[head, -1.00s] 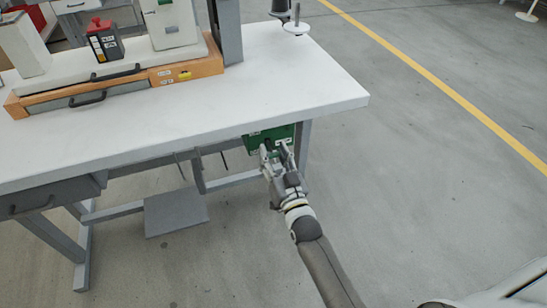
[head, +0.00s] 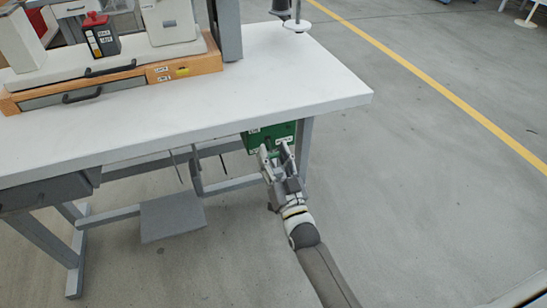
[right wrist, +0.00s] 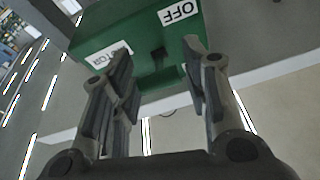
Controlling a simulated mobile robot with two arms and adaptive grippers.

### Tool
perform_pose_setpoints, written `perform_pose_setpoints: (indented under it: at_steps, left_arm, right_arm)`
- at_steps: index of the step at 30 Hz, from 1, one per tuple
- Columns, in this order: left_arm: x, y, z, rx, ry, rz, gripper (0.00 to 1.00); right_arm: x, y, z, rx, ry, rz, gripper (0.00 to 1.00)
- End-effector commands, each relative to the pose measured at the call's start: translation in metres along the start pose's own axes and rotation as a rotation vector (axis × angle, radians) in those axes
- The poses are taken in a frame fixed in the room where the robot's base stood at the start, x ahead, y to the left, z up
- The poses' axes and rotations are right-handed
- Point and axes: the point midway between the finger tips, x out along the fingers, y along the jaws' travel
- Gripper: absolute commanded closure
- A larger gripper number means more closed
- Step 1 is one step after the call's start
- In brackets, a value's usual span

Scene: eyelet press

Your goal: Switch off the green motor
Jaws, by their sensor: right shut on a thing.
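The green motor (head: 270,134) is a green box mounted under the right end of the white table. In the right wrist view the green motor (right wrist: 150,35) shows a white OFF label at the upper right, a partly hidden MOTOR label at the left and a dark slot between them. My right gripper (head: 274,153) reaches up to the box from below. In the right wrist view my right gripper (right wrist: 158,55) has its fingers spaced apart, on either side of the box's lower middle part, and is shut on it. The exact contact is partly hidden. My left gripper is out of view.
The white table (head: 200,110) overhangs the box, with grey legs and crossbars below. A grey pedal (head: 172,216) sits at floor level to the left. A red-topped control box (head: 101,36) stands on the table. The floor to the right is clear.

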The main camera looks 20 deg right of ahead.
Motion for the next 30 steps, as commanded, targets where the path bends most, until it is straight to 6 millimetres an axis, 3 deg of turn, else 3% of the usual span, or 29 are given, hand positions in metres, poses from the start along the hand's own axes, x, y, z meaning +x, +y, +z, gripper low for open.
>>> perform_pose_setpoints:
  at_steps: [8,9,14,25,30]
  left_arm:
    - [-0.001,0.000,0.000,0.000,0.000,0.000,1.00]
    - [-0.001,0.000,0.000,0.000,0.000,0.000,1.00]
    - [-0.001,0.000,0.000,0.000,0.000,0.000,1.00]
    - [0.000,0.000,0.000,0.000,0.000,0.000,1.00]
    - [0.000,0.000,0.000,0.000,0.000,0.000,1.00]
  right_arm:
    - [0.000,0.002,-0.001,-0.001,0.002,0.002,0.82]
    - [0.000,0.002,0.000,-0.001,0.001,0.002,0.57]
    - [0.000,0.001,0.000,-0.001,0.001,0.001,0.37]
    - [-0.003,0.000,0.001,0.000,-0.001,0.001,0.36]
    - [-0.022,0.001,0.002,-0.001,-0.005,0.001,0.36]
